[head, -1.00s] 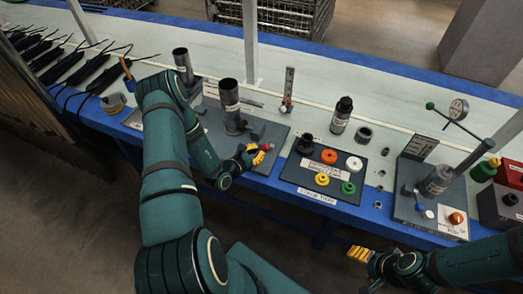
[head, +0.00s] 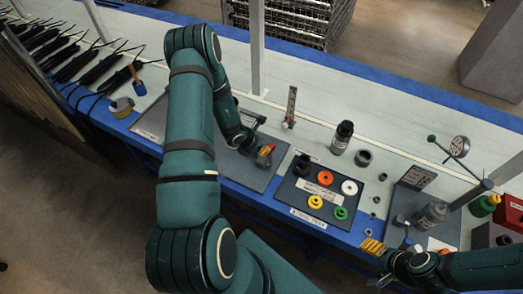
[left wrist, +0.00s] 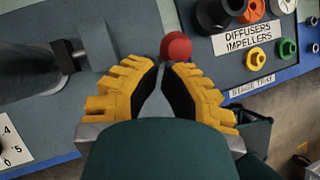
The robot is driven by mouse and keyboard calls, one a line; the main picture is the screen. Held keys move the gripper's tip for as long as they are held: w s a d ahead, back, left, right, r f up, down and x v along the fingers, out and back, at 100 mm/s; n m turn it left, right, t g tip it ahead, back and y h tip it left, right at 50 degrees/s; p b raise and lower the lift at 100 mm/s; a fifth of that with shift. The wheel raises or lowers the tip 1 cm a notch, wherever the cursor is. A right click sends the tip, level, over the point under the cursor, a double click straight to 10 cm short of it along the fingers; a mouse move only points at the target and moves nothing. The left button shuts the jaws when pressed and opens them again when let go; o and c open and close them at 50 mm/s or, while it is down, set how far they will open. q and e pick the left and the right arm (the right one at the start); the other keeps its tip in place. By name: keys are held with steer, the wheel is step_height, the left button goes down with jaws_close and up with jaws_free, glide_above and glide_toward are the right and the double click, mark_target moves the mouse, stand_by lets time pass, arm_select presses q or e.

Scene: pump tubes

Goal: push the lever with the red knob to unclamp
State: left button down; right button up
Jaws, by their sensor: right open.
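The red knob (left wrist: 176,46) shows in the left wrist view, just beyond the yellow fingertips of my left gripper (left wrist: 162,66). The tips meet or nearly meet, with the knob in front of them rather than between them; I cannot tell whether they touch it. The lever's rod is mostly hidden. In the head view my left gripper (head: 266,152) is over the right part of the grey fixture plate (head: 257,178). My right gripper (head: 372,247) is open and empty near the table's front edge.
The stage tray (head: 300,196) with several coloured rings lies right of the left gripper. Another fixture with a grey cylinder (head: 432,215) stands near the right gripper. My left arm covers part of the table.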

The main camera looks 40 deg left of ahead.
arm_select(q)
steer(key=shift+w+a+b, duration=0.25)
steer(key=shift+w+b, duration=0.2)
steer(key=shift+w, duration=0.65)
arm_select(e)
steer(key=shift+w+f, duration=0.25)
steer(key=shift+f, duration=0.4)
arm_select(q)
steer(key=p+v, duration=0.2)
steer(key=v, duration=1.1)
steer(key=shift+s+a+f, duration=0.2)
steer(key=shift+s+a, duration=0.05)
steer(key=shift+a, duration=0.05)
arm_select(e)
steer(key=shift+s+d+r, duration=0.15)
steer(key=shift+s+r, duration=0.3)
steer(key=shift+r, duration=0.2)
steer(key=shift+s+d+r, duration=0.15)
steer(key=shift+s+r, duration=0.3)
steer(key=shift+r, duration=0.2)
